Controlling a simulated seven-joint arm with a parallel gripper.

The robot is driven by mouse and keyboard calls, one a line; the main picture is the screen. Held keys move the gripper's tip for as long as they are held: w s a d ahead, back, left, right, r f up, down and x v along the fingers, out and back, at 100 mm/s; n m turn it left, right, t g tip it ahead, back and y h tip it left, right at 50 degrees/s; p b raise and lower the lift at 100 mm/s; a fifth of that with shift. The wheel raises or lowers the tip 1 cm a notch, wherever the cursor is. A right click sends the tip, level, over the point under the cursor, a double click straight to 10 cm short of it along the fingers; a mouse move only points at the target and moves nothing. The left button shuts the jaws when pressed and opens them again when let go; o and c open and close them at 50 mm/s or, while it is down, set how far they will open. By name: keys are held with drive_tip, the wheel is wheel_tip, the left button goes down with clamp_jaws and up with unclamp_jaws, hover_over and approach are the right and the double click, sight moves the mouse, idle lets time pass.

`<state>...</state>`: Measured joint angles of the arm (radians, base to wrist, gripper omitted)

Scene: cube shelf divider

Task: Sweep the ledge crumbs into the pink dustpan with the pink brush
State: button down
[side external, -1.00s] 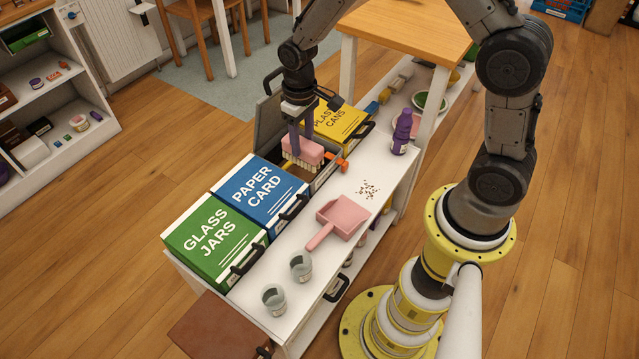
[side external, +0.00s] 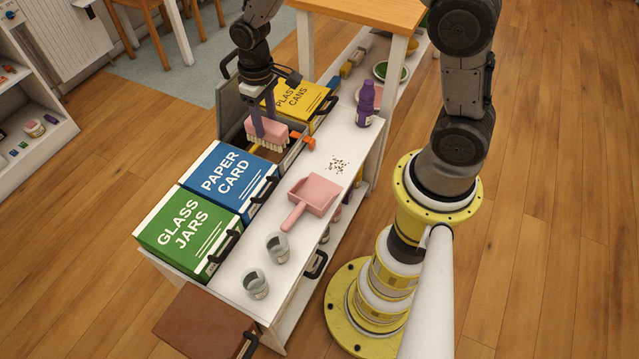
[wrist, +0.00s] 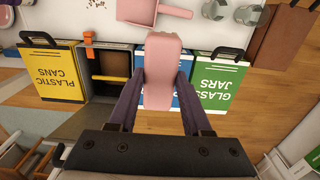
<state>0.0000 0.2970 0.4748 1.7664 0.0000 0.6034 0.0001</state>
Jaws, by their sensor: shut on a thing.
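My gripper (side external: 268,127) is shut on the pink brush (side external: 267,136) and holds it, bristles down, above the open bin space between the blue and yellow bins. In the wrist view the pink brush (wrist: 162,72) sits between the two purple fingers. The pink dustpan (side external: 313,194) lies on the white ledge (side external: 246,297), its handle pointing to the lower left.
Two cups (side external: 277,248) stand on the near ledge, a purple bottle (side external: 367,101) on the far ledge. An orange object (side external: 302,140) lies by the open bin's edge. Green (side external: 186,234), blue (side external: 230,181) and yellow (side external: 293,103) bins line the ledge's left side.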

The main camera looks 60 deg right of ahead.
drive_tip(key=shift+w, duration=0.15)
drive_tip(key=shift+w+d+f+n, duration=0.1)
drive_tip(key=shift+w+f+n, duration=0.1)
drive_tip(key=shift+w+n, duration=0.75)
drive_tip(key=shift+w+d+f+n, duration=0.25)
drive_tip(key=shift+w+d+f, duration=0.1)
drive_tip(key=shift+d+f, duration=0.45)
drive_tip(key=d+f, duration=0.7)
drive_tip(key=d, duration=0.4)
drive_tip(key=s+d+f+m, duration=0.3)
drive_tip(key=s+d+f, duration=0.9)
drive_tip(key=f, duration=0.2)
drive_tip(key=shift+s+d+m, duration=0.25)
drive_tip(key=shift+s+m, duration=0.05)
drive_tip(key=shift+f, duration=0.1)
